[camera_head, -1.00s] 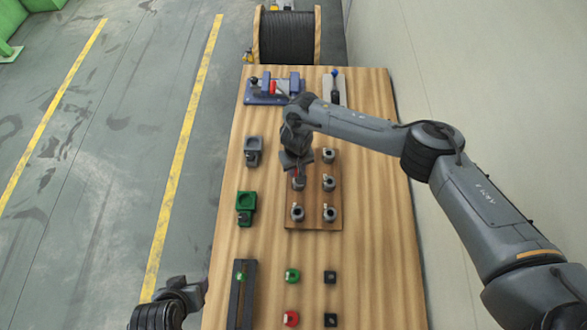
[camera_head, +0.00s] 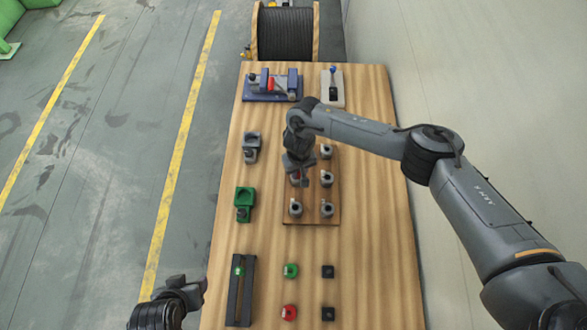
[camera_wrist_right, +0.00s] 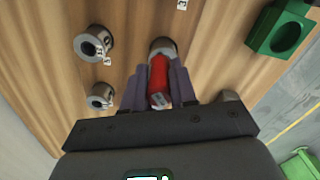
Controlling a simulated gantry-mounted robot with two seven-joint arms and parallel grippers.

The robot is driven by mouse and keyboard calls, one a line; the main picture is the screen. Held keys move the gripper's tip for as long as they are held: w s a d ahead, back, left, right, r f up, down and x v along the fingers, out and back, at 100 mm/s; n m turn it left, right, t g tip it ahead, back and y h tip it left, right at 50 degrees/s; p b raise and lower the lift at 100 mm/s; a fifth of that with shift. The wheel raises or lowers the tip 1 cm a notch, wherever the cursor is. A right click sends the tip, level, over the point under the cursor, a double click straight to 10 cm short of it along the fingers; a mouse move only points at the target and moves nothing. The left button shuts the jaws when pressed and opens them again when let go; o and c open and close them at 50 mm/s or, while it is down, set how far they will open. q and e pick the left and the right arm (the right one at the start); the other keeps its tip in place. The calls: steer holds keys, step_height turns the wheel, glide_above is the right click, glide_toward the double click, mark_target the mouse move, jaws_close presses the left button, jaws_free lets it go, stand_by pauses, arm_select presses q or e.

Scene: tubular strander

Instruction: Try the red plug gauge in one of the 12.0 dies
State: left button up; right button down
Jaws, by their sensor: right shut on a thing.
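My right gripper (camera_head: 296,178) is shut on the red plug gauge (camera_wrist_right: 158,74). In the right wrist view the gauge is between the two fingers, its far end at a grey die (camera_wrist_right: 163,47). I cannot tell how far it is inside the bore. In the head view this is the left column of the brown die board (camera_head: 311,217), and the gripper mostly hides gauge and die. Other grey dies show, such as one at front left (camera_head: 295,209) and one at front right (camera_head: 326,209). Their tags are too small to read surely. My left gripper (camera_head: 186,287) is at the lower left, its fingers unclear.
A blue fixture (camera_head: 272,97) with a red part and a pale plate (camera_head: 332,98) stand at the back. A grey holder (camera_head: 250,148) and a green holder (camera_head: 245,203) are left of the board. A dark rail (camera_head: 240,300), green knob (camera_head: 291,270) and red knob (camera_head: 289,312) are in front.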

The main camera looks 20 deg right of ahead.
steer(key=shift+s+d+f, duration=0.15)
steer(key=shift+s+f, duration=0.05)
steer(key=shift+s, duration=0.2)
steer(key=shift+w, duration=0.2)
stand_by(0.3)
